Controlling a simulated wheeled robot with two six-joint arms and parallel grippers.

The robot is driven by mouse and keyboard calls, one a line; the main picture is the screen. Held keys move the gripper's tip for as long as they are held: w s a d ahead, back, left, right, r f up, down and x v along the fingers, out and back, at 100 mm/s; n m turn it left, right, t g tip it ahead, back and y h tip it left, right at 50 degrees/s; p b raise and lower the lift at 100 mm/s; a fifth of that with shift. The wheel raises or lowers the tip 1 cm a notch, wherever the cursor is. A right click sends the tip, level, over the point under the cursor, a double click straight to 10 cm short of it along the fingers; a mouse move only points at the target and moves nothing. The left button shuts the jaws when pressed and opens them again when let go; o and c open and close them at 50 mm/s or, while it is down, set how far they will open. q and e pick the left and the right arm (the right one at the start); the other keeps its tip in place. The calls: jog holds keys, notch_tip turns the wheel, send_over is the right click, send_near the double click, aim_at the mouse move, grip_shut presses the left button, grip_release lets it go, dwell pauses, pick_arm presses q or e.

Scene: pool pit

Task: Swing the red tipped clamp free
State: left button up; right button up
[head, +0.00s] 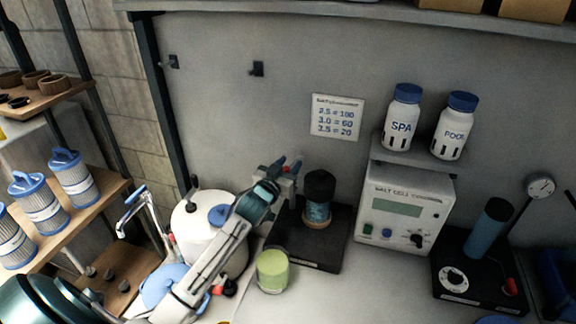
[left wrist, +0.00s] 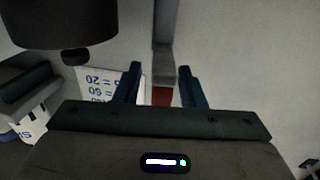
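The red tipped clamp shows in the left wrist view as a grey bar ending in a red tip (left wrist: 161,96). The tip lies between the fingers of my left gripper (left wrist: 160,70), with a visible gap on each side. In the head view my left gripper (head: 287,165) reaches up from the left, close to the black-capped cylinder (head: 319,188) on a dark stand. A small red spot shows at its fingertips, and most of the clamp is hidden by the gripper. My left gripper is open. My right gripper is in neither view.
A meter box (head: 404,215) with two white bottles above it stands right of the cylinder. A green-yellow cup (head: 272,271) sits in front of the dark stand (head: 330,245). A white tank (head: 190,222) stands left, behind my arm. A teal cylinder (head: 488,228) stands at right.

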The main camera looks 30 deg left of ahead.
pick_arm(q)
jog(key=shift+s+f+b, duration=0.15)
jog(key=shift+s+b, duration=0.25)
jog(key=shift+s, duration=0.2)
jog(key=s+b, duration=0.3)
jog(key=s, duration=0.6)
jog(key=shift+s+d+b, duration=0.3)
jog(key=shift+d+b, duration=0.05)
jog(key=shift+d, duration=0.1)
